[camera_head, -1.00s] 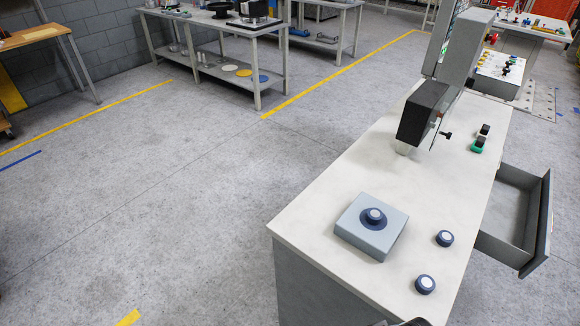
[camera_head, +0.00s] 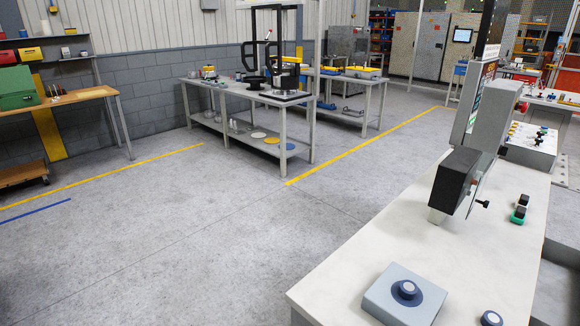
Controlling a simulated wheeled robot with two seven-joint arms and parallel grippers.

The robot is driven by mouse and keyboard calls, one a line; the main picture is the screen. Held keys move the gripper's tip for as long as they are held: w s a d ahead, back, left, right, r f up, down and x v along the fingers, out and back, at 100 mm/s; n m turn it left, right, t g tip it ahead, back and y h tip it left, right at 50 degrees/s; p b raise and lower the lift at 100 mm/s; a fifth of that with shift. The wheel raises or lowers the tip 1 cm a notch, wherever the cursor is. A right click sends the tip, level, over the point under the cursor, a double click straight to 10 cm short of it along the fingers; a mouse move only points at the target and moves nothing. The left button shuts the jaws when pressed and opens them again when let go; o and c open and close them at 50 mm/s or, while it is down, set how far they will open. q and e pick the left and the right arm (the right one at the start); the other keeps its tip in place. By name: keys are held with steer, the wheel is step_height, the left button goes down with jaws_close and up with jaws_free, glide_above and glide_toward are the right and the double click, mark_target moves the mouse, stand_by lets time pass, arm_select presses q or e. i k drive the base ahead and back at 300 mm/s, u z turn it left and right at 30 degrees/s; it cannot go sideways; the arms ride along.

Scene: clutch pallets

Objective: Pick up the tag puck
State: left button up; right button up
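Round dark-blue pucks with pale tops are on the white-topped bench (camera_head: 350,262) at the lower right. One puck (camera_head: 407,289) sits on a blue-grey square block (camera_head: 380,300) near the bench's front left corner. Another puck (camera_head: 490,318) lies on the bench top to the right of the block, cut by the bottom edge of the picture. I cannot tell which of them is the tag puck. Neither of my grippers is in view.
A dark box-like device (camera_head: 455,182) on a grey post stands further back on the bench. Green and black buttons (camera_head: 520,209) are to its right. A grey shelved table (camera_head: 297,122) stands across the aisle. The floor (camera_head: 150,250) at left is clear.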

mark_target(407, 290)
steer(key=u, duration=1.2)
steer(key=k, duration=1.55)
steer(key=z, duration=1.35)
